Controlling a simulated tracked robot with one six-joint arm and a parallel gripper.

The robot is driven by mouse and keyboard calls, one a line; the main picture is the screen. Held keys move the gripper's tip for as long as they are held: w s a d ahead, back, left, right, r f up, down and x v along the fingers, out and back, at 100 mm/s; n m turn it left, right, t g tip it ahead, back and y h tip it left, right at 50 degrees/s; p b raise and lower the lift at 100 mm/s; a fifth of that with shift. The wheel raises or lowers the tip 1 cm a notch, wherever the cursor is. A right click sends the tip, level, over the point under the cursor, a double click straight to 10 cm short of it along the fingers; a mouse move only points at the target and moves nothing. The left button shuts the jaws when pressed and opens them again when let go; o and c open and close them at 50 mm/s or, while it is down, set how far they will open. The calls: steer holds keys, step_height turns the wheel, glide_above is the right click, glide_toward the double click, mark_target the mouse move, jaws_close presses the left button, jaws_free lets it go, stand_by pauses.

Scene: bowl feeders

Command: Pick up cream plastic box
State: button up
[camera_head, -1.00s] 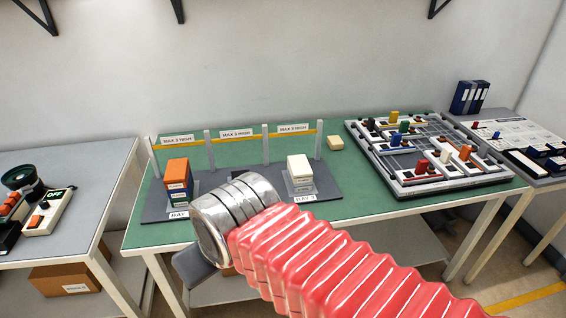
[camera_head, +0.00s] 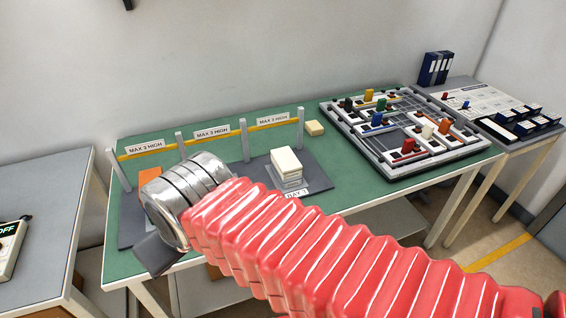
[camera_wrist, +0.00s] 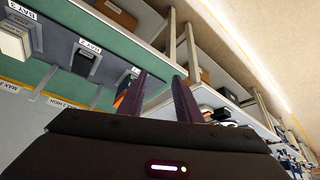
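A small cream box (camera_head: 315,128) lies alone on the green table, behind and right of the bay rack. A stack of paler, off-white boxes (camera_head: 286,160) stands in the bay marked BAY 3, and also shows in the wrist view (camera_wrist: 14,42) at the upper left. I cannot tell for certain which of these the task names. My gripper (camera_wrist: 160,76) shows two dark fingers apart with nothing between them.
The grey bay base (camera_head: 316,176) has posts and a yellow rail (camera_head: 272,121) along its back. An orange box (camera_head: 150,180) sits at its left, partly hidden by my arm. A board with coloured pieces (camera_head: 400,168) fills the table's right. Bare green table surrounds the lone box.

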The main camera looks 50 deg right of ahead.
steer(key=shift+o, duration=1.4)
steer(key=shift+w+d, duration=0.2)
steer(key=o, duration=0.9)
steer(key=w+d+m+h, duration=0.1)
steer(key=w+d, duration=0.1)
steer(key=d, duration=0.2)
steer(key=w+d+f+t+h, duration=0.1)
steer(key=w+d, duration=0.2)
steer(key=d, duration=0.2)
steer(key=w+d+f+m+h, duration=0.1)
steer(key=w+d, duration=0.2)
steer(key=d, duration=0.2)
steer(key=shift+w+d+m+t+h, duration=0.1)
steer(key=shift+d+m+t+h, duration=0.05)
steer(key=shift+m+t+h, duration=0.15)
steer(key=m+t+h, duration=0.3)
steer(key=m+t, duration=0.1)
glide_toward(290, 163)
steer(key=shift+s+f, duration=0.1)
steer(key=shift+s, duration=0.2)
steer(key=shift+w+n, duration=0.15)
steer(key=shift+n, duration=0.15)
steer(key=shift+x, duration=4.2)
